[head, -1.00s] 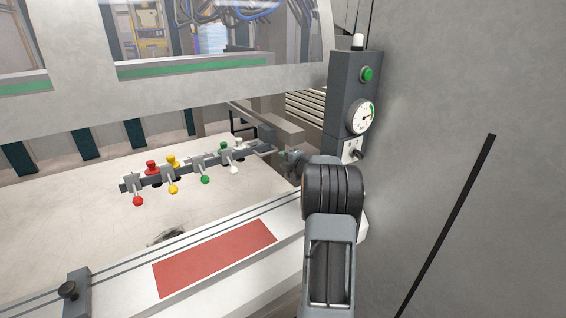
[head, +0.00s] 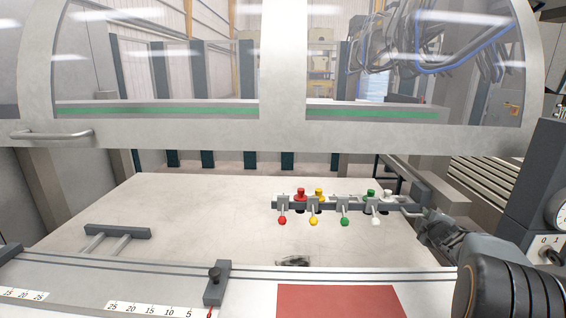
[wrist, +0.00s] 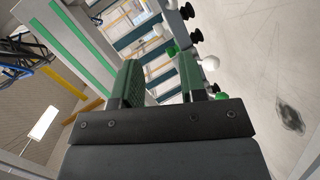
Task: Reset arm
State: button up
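My gripper (head: 432,224) is at the right in the head view, by the right end of a grey bar (head: 330,206) with coloured knobs. In the wrist view my gripper (wrist: 160,82) shows two green-padded fingers with a clear gap and nothing between them. My arm comes in from the lower right. The bar carries small levers with red (head: 282,220), yellow (head: 313,221), green (head: 345,221) and white (head: 375,223) balls. Whether my gripper touches the bar's end cannot be told.
A clear guard (head: 190,60) with a handle (head: 52,134) spans the back. A grey control box (head: 535,180) stands at the right. A red plate (head: 340,302) and a dark stop (head: 217,283) are on the front ledge. The pale table (head: 190,220) is largely bare.

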jog(key=s+a+f+m+g+y, duration=0.2)
jog(key=s+a+m+g, duration=0.3)
jog(key=s+a, duration=0.8)
jog(key=s+a+f+m+g+y, duration=0.2)
jog(key=s+a+f+m+g, duration=0.2)
jog(key=s+a, duration=1)
jog(key=s+m+g, duration=0.1)
jog(key=m, duration=0.1)
jog(key=shift+s+a+m, duration=0.15)
jog(key=shift+a+m, duration=0.1)
jog(key=shift+m, duration=0.15)
